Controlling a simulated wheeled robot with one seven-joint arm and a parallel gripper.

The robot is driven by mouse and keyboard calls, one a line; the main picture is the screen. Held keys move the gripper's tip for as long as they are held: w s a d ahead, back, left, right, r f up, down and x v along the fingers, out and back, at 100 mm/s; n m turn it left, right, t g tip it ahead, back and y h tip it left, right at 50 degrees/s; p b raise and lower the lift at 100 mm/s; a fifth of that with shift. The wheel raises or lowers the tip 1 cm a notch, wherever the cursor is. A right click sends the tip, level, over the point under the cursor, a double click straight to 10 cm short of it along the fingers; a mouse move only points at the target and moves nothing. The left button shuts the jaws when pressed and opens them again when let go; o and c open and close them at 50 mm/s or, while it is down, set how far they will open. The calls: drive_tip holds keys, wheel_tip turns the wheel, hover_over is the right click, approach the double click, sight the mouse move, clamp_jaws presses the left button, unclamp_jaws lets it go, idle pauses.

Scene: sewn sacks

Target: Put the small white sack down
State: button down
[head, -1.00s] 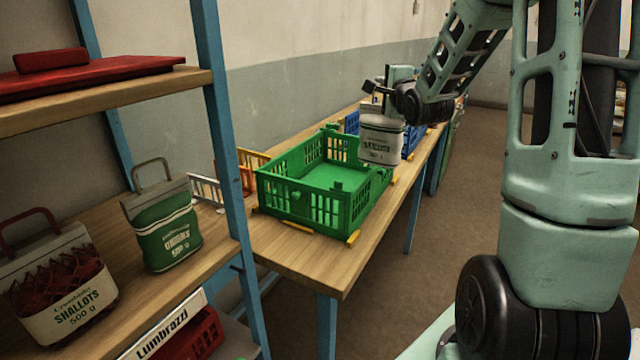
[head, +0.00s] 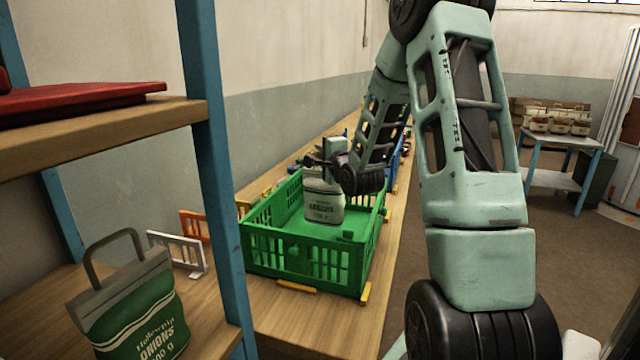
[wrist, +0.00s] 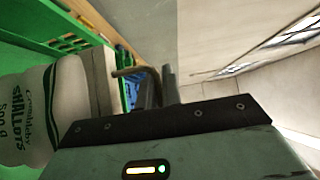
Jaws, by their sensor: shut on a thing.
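The small white sack (head: 323,203) has dark green print and a grey top band. My gripper (head: 326,160) is shut on its top and holds it upright inside the walls of the green crate (head: 300,270). In the head view the sack's bottom is close to the crate floor; I cannot tell whether it touches. In the wrist view the sack (wrist: 30,115) reads "SHALLOTS" and lies at the left, with its brown handle (wrist: 140,72) by the fingers (wrist: 158,90). The crate (wrist: 75,20) shows behind it.
The crate stands on a long wooden table (head: 320,325). A green onions sack (head: 135,305) stands on the shelf at left, beside a blue post (head: 215,170). Small white (head: 178,252) and orange (head: 195,226) fence-like dividers are nearby. Another table with sacks (head: 562,135) is far right.

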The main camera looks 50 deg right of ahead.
sight(324, 188)
drive_tip(key=shift+f, duration=2.65)
drive_tip(key=shift+f, duration=0.15)
drive_tip(key=c, duration=1.6)
unclamp_jaws()
drive_tip(key=shift+o, duration=0.2)
